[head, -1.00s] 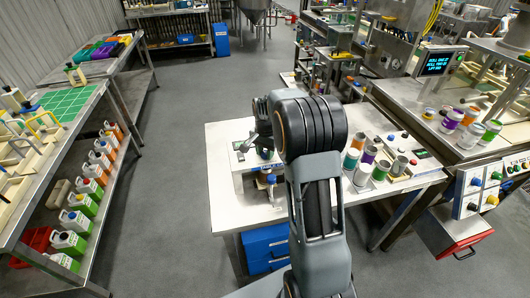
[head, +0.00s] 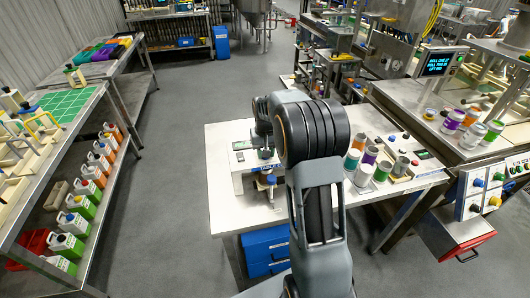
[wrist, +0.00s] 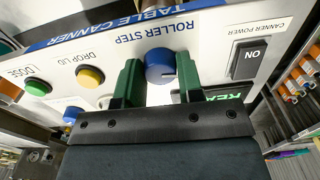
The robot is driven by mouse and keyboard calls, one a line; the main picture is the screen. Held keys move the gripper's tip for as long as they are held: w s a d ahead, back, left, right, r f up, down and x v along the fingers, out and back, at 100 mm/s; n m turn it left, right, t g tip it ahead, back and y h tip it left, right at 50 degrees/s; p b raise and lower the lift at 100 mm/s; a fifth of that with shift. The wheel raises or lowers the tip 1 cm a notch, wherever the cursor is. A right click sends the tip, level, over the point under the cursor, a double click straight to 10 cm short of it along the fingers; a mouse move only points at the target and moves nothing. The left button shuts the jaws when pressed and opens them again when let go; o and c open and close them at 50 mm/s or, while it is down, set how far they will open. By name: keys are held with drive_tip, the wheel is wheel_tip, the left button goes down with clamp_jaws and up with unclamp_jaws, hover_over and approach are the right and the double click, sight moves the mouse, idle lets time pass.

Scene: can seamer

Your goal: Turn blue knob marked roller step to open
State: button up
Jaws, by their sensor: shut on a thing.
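The blue roller step knob (wrist: 159,68) sits on the white front panel (wrist: 215,38) of the table canner, below the words ROLLER STEP, which appear upside down in the wrist view. A pale pointer mark shows on the knob's right side. My gripper (wrist: 159,78) has its two green fingers on either side of the knob, shut on it. In the head view the canner (head: 240,157) stands on the steel table, and my arm hides the knob.
The ON power switch (wrist: 249,60) is right of the knob. A yellow drop lid button (wrist: 90,76) and a green button (wrist: 38,87) are left. Several cans (head: 364,172) stand on the table's right side. A blue drawer unit (head: 266,250) is below.

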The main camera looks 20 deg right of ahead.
drive_tip(key=shift+r+n, duration=0.1)
drive_tip(key=shift+n, duration=0.2)
drive_tip(key=o, duration=0.9)
wheel_tip(320, 180, up, 14)
drive_tip(key=shift+f+b, duration=0.15)
drive_tip(key=shift+b, duration=0.4)
drive_tip(key=shift+w, duration=0.1)
